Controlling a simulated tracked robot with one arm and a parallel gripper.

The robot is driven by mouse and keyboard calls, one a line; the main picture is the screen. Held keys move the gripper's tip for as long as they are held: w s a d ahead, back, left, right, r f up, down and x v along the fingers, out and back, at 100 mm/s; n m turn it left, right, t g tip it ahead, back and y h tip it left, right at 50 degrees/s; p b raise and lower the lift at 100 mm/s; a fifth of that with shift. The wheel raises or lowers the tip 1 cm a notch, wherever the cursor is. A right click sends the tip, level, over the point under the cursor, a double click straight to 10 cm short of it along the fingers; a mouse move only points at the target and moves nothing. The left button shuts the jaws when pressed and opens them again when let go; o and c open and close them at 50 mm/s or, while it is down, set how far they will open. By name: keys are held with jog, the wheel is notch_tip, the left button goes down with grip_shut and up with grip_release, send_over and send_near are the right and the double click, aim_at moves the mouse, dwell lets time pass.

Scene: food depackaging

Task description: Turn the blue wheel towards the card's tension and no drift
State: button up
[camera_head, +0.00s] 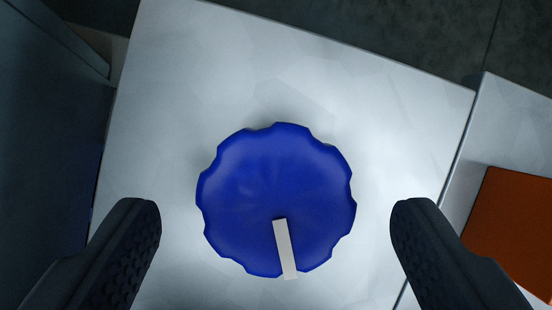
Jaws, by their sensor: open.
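The blue wheel (270,185) is a round knob with a scalloped rim, in the middle of the picture on a pale metal top. A white pointer mark (285,248) runs from near its centre to its lower rim, tilted slightly to the right. My gripper (275,225) is open, with one dark finger on each side of the wheel's lower half. Clear gaps show between both fingers and the rim, so neither touches it. No card or scale is in view.
The pale metal top (190,70) is bare around the wheel. A dark panel (45,150) stands along the left. At the right, past a seam, is another pale surface (510,125) with an orange-brown block or panel (515,230). Dark floor shows at the top.

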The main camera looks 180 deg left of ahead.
jog(key=shift+x, duration=0.95)
jog(key=shift+c, duration=0.3)
jog(key=c, duration=0.9)
jog(key=shift+d+f+n+y+b, duration=0.1)
jog(key=shift+n+y+b, duration=0.7)
jog(key=shift+n, duration=1)
jog(key=shift+s, duration=0.1)
jog(key=o, duration=1)
jog(key=shift+c, duration=0.2)
